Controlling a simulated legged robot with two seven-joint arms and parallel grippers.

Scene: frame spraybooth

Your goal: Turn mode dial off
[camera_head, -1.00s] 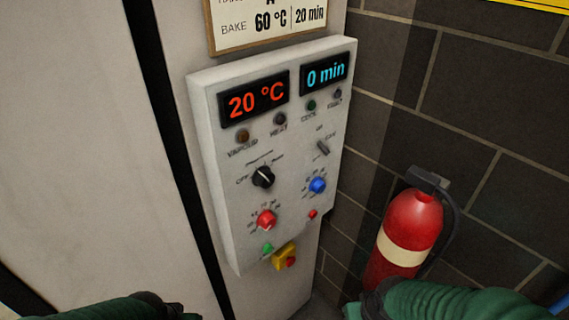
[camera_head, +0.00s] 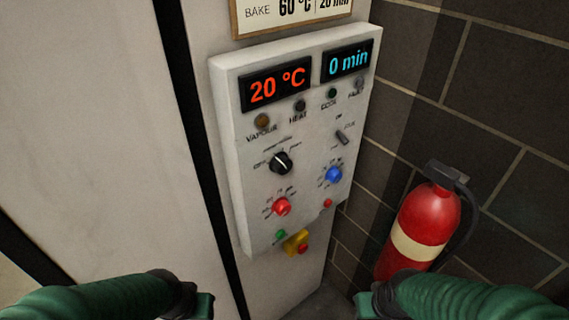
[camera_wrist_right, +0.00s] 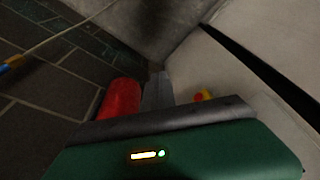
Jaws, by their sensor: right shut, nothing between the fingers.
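The black mode dial (camera_head: 281,163) is on the white control panel (camera_head: 229,130), with OFF printed at its left. My right gripper (camera_head: 368,304) is low and right of the panel, touching nothing I can see. In the right wrist view its fingers (camera_wrist_right: 158,90) are together and empty.
A red knob (camera_head: 281,207), blue knob (camera_head: 333,174), small toggle switch (camera_head: 342,137) and green button (camera_head: 280,234) surround the dial. A yellow-and-red stop button (camera_head: 298,243) is below. A red fire extinguisher (camera_head: 426,220) stands right by the brick wall. Space before the panel is clear.

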